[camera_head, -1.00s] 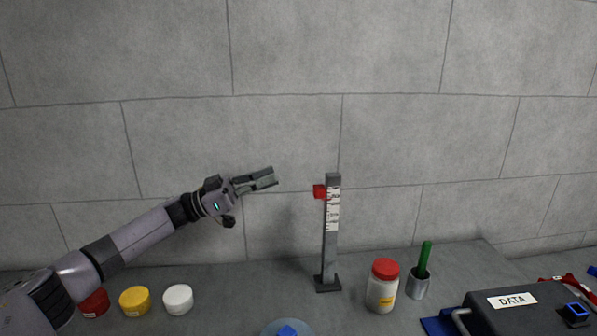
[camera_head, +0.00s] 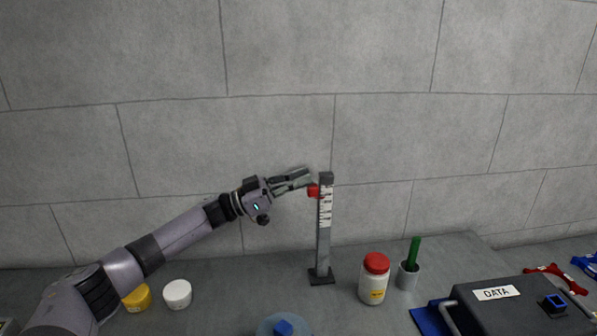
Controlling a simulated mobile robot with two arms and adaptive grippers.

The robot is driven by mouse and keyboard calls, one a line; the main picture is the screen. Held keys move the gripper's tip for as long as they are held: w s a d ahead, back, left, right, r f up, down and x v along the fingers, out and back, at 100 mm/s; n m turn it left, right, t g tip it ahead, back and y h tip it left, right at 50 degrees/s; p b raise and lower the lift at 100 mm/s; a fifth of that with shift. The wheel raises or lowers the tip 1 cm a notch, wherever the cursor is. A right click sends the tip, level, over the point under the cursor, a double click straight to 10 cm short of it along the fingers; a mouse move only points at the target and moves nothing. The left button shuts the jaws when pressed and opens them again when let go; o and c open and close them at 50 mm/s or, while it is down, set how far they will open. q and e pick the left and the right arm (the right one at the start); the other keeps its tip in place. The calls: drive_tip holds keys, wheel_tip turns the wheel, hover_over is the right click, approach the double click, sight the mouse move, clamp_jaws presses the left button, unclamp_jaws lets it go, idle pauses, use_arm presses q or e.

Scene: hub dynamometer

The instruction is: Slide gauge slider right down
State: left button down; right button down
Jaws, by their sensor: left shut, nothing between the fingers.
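The height gauge (camera_head: 323,240) stands upright on the table as a grey post with a white scale. Its red slider (camera_head: 313,192) sits near the top, sticking out on the left side of the post. My left gripper (camera_head: 309,179) is shut and empty, with its fingertips at the upper left of the red slider. I cannot tell whether the fingertips touch the slider. My right gripper is not in view.
A white jar with a red lid (camera_head: 374,280) and a grey cup with a green stick (camera_head: 409,276) stand right of the gauge. A black DATA case (camera_head: 510,312) is further right. Yellow (camera_head: 138,298) and white (camera_head: 177,293) round containers stand left. A blue-topped dish (camera_head: 284,327) is in front.

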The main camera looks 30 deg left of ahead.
use_arm(q)
drive_tip(key=b, duration=0.5)
approach(319, 206)
drive_tip(key=x, duration=0.5)
drive_tip(key=shift+w+f, duration=0.1)
drive_tip(key=shift+w, duration=0.25)
drive_tip(key=shift+s, duration=0.15)
